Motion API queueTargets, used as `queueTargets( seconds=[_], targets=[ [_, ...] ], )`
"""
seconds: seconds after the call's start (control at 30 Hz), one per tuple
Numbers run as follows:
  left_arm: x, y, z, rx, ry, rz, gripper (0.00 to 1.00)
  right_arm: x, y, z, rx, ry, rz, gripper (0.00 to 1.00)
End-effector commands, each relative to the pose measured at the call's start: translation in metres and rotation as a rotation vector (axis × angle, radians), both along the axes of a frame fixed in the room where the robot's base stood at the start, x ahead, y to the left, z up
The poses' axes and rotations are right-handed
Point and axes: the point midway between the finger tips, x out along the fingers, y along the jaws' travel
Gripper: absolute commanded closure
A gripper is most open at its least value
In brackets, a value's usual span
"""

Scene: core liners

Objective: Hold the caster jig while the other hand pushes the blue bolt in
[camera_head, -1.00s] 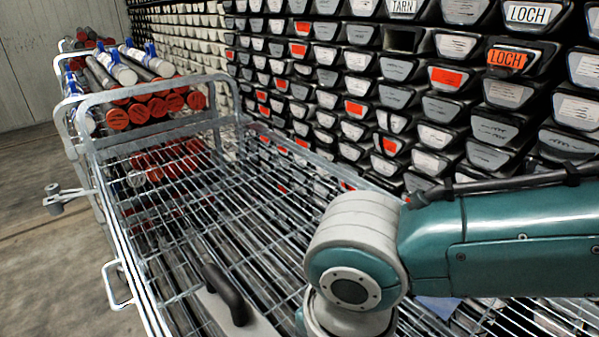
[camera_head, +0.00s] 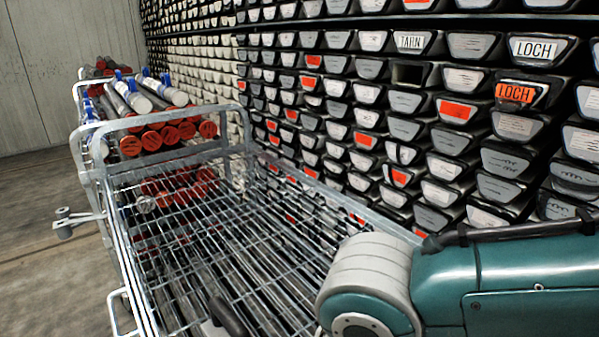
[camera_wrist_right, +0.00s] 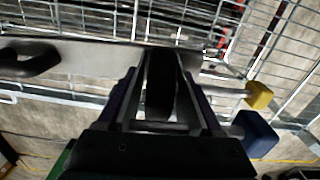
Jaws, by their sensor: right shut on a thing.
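The caster jig (camera_wrist_right: 100,60) is a flat grey metal plate with a black curved handle (camera_wrist_right: 28,62), in the right wrist view. Its handle also shows at the bottom edge of the head view (camera_head: 228,316). My right gripper (camera_wrist_right: 162,75) is shut on a dark part of the jig. The blue bolt (camera_wrist_right: 256,135) has a square blue head and sticks out at the right of the gripper, partly hidden by it. Above it a yellow-headed bolt (camera_wrist_right: 258,95) sticks out on a metal shank. My left gripper is in neither view.
A wire-mesh cart (camera_head: 160,118) stands below, its tubular end rail raised at the far end. Behind it another cart holds red-capped tubes (camera_head: 170,132). A wall of labelled core trays (camera_head: 400,130) runs close along the right. Open floor (camera_head: 35,210) lies at the left.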

Motion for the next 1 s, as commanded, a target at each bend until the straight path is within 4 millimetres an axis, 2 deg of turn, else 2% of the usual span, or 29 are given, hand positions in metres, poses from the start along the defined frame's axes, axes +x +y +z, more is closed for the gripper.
queueTargets(
  seconds=[0.1, 0.13, 0.4, 0.67, 0.77, 0.87, 1.0],
  targets=[
    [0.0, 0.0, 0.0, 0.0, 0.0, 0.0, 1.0, -0.001, 0.0, 0.0, -0.001, 0.002, 0.002, 1.0],
    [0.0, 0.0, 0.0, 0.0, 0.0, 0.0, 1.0, -0.001, 0.0, 0.0, -0.001, 0.002, 0.002, 0.3],
    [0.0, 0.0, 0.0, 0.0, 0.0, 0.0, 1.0, 0.0, 0.0, 0.0, -0.001, 0.001, 0.001, 0.0],
    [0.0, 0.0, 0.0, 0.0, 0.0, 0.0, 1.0, 0.0, 0.0, 0.001, 0.0, 0.0, 0.001, 0.0],
    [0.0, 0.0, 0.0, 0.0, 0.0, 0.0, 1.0, 0.0, 0.001, 0.007, 0.002, -0.001, 0.001, 0.0],
    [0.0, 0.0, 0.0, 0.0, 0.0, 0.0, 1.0, 0.001, 0.001, 0.021, 0.003, -0.001, 0.002, 0.0],
    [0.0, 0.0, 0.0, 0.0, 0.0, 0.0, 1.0, 0.001, 0.001, 0.053, 0.005, -0.003, 0.002, 0.0]
  ],
)
